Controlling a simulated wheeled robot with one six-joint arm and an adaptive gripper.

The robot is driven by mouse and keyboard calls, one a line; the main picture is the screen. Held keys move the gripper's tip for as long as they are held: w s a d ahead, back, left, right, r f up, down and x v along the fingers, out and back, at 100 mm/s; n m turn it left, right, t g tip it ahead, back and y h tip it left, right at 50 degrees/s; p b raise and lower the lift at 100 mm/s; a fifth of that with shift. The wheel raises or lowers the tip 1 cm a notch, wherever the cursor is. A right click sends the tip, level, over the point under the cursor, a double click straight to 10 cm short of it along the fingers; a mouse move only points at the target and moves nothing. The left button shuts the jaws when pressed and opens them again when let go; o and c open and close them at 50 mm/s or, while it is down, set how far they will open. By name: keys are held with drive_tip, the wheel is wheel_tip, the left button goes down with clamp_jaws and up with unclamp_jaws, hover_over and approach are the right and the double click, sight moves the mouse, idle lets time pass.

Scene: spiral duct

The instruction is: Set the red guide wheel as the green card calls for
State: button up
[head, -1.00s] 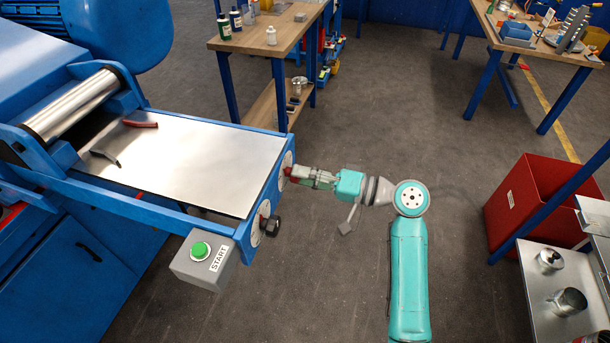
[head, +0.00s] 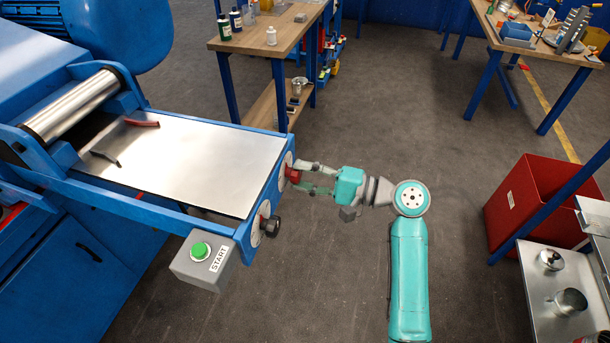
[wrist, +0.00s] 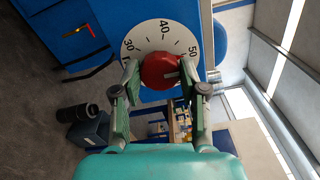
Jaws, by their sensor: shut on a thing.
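The red guide wheel (head: 292,175) is on the end face of the blue machine's table. In the wrist view the red wheel (wrist: 160,71) sits in front of a white dial (wrist: 158,36) with the numbers 30, 40 and 50 readable. My gripper (head: 298,177) is shut on the wheel, one finger on each side; both fingers also show in the wrist view (wrist: 160,80). The fingers and wheel hide the lower dial. I see no green card in these views.
A black knob (head: 271,226) on a second dial and a grey START box (head: 205,262) with a green button are near the wheel. A metal sheet (head: 200,160) covers the machine's table. A wooden bench (head: 262,38) stands behind; a red bin (head: 540,205) is at right. The floor between is clear.

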idle(0.4)
drive_tip(key=o, duration=1.1)
drive_tip(key=shift+o, duration=0.2)
drive_tip(key=shift+d, duration=0.1)
drive_tip(key=v, duration=1.1)
drive_tip(key=shift+s+d, duration=0.15)
drive_tip(key=shift+d, duration=0.25)
drive_tip(key=shift+f, duration=0.1)
